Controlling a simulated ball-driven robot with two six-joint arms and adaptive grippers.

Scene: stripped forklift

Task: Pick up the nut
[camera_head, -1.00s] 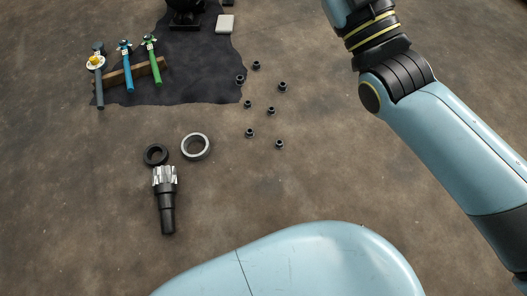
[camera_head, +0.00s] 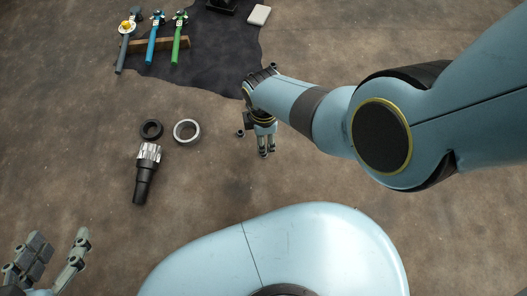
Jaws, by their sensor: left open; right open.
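Small dark nuts lie on the brown floor. One nut (camera_head: 240,133) shows just left of my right gripper (camera_head: 266,152), and another shows at the upper edge of my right arm. The other nuts are hidden under the arm and gripper. My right gripper hangs over the nut area, seen from above, with its fingers toward the bottom of the picture. It is open, and I see nothing held in it. Whether a nut is between its fingers cannot be told. My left gripper (camera_head: 58,252) is open and empty at the lower left corner, far from the nuts.
A pinion shaft (camera_head: 147,173), a black ring (camera_head: 151,130) and a silver ring (camera_head: 187,131) lie left of the nuts. A dark mat (camera_head: 215,55) holds a wooden rack (camera_head: 140,47) with several tools, plus a white block (camera_head: 259,15). The floor at the lower left is bare.

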